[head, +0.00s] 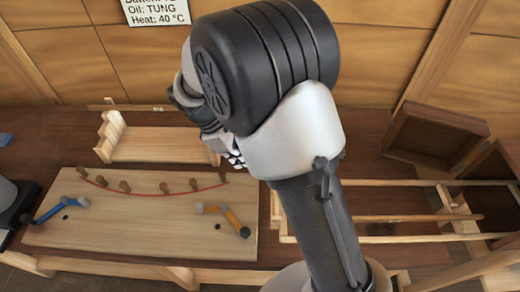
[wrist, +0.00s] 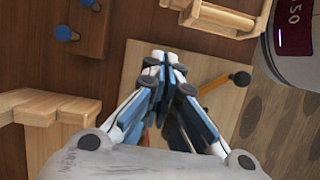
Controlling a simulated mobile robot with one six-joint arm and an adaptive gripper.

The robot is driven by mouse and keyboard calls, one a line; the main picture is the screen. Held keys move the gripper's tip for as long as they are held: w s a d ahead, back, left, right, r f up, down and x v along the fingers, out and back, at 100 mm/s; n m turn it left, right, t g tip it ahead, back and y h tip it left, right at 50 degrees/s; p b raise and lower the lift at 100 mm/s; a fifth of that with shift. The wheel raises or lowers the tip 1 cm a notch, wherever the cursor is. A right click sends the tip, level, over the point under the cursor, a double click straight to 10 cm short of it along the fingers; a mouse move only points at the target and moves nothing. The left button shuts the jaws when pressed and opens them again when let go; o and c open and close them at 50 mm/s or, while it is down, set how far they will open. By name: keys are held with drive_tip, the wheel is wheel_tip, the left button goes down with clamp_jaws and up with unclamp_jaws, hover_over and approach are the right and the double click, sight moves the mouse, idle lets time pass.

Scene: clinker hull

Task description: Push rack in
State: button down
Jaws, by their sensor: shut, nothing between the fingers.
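A light wooden frame of long rails and crossbars (head: 400,217) lies at the right in the head view and looks like the rack. Its right end reaches dark wooden box panels (head: 497,165) at the picture's edge; I cannot tell how far it goes in. My arm hides its left part. My gripper (wrist: 167,62) is shut and empty, above the bench in the wrist view. In the head view its fingers (head: 233,158) show only partly, left of the frame and apart from it.
A pale board (head: 140,235) with pegs, a curved red strip, a blue clamp (head: 62,208) and an orange clamp (head: 228,217) lies left. Behind it stands a stepped wooden stand (head: 150,145), also in the wrist view (wrist: 55,110). A dark open box (head: 437,132) sits back right.

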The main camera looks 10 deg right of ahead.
drive_tip(key=b+x, duration=0.3)
drive_tip(key=x, duration=0.8)
drive_tip(key=shift+f, duration=0.1)
drive_tip(key=shift+s+d+b, duration=0.25)
drive_tip(key=shift+d+b, duration=0.25)
drive_tip(key=shift+d, duration=0.7)
drive_tip(key=shift+s+d+r, duration=0.15)
drive_tip(key=shift+d+r, duration=0.15)
drive_tip(key=shift+d, duration=0.25)
